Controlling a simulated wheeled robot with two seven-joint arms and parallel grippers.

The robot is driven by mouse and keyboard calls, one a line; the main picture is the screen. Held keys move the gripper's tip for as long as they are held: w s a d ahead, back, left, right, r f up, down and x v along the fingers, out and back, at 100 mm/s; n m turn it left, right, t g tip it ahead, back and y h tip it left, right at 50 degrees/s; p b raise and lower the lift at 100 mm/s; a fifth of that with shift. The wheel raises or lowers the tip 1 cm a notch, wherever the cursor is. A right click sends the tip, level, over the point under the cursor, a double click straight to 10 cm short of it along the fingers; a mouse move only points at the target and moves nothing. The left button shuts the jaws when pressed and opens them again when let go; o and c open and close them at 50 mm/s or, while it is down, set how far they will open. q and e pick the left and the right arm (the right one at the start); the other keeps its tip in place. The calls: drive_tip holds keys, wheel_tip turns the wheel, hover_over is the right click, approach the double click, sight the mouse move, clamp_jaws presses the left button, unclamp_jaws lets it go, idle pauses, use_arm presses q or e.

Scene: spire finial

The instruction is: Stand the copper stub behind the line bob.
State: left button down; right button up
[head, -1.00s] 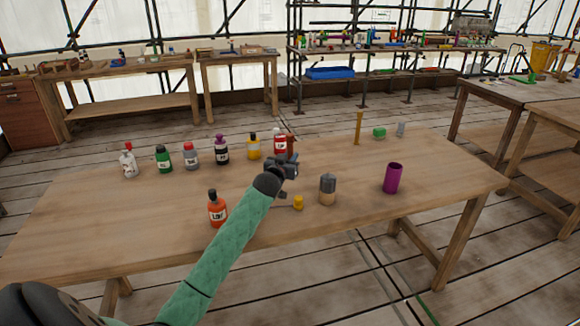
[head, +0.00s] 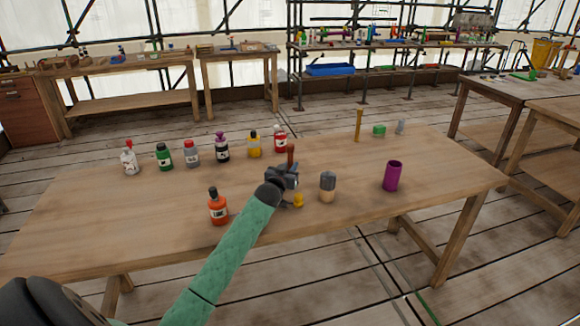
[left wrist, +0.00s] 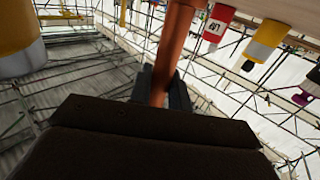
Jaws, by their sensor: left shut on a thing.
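My left gripper (head: 289,176) is shut on the copper stub (head: 291,154), a reddish-brown rod that stands up out of the jaws. In the left wrist view the stub (left wrist: 173,50) runs from the jaws to the top edge. A small yellow piece, which looks like the line bob (head: 298,201), stands on the table just in front and to the right of the gripper, partly hidden by my wrist. I cannot tell whether the stub's lower end touches the table. My right gripper is not in view.
A grey-and-tan cylinder (head: 327,187) and a purple cup (head: 393,176) stand to the right. An orange bottle (head: 218,207) stands to the left. A row of bottles, with a red one (head: 281,140) at its right end, stands behind.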

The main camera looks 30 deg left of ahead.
use_arm(q)
drive_tip(key=shift+f, duration=0.15)
drive_tip(key=c, duration=1.3)
unclamp_jaws()
drive_tip(key=shift+f, duration=0.1)
